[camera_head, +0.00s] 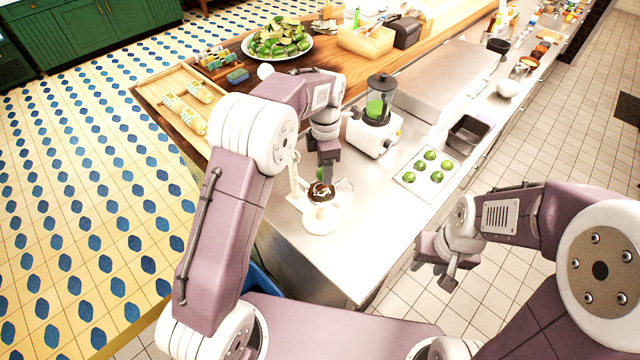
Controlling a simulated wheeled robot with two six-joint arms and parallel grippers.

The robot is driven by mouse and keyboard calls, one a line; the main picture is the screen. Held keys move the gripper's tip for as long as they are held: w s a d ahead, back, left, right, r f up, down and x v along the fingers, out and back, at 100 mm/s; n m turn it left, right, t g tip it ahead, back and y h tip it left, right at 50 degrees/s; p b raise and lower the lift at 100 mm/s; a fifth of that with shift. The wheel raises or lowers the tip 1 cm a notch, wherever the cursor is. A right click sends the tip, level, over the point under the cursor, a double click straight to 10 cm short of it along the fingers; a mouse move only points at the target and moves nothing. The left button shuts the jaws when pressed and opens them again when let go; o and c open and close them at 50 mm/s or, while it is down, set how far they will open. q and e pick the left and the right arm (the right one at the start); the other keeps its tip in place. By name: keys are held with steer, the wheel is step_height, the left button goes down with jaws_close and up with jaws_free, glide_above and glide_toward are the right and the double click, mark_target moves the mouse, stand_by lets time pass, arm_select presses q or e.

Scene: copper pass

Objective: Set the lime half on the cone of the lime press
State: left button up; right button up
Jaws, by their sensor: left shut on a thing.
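The white lime press (322,220) stands near the front left end of the steel counter. A dark brown round part (321,192) shows at its top. My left gripper (325,182) points down right over the press and is shut on the lime half (319,174), of which only a small green sliver shows beside the fingers. The cone is not clearly visible, and I cannot tell whether the lime half touches it. My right gripper (434,275) is empty, its fingers apart, over the floor beyond the counter's right edge.
A white tray (408,183) with several green limes lies right of the press. A blender (376,130) stands behind it. Further back are a metal pan (467,133), a plate of limes (277,53) and a wooden board (166,92). Bare steel lies right of the press.

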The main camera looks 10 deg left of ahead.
mark_target(321, 189)
arm_select(q)
steer(key=shift+s+a+f, duration=0.25)
steer(key=shift+s+a, duration=0.15)
steer(key=shift+s, duration=0.15)
steer(key=shift+f, duration=0.15)
steer(key=shift+w+f, duration=0.2)
steer(key=shift+f, duration=0.05)
step_height(321, 189, down, 4)
steer(key=shift+w+r+p, duration=0.15)
steer(key=shift+p, duration=0.5)
steer(key=shift+s, duration=0.2)
steer(key=shift+f, duration=0.2)
steer(key=o, duration=0.8)
steer(key=shift+w, duration=0.15)
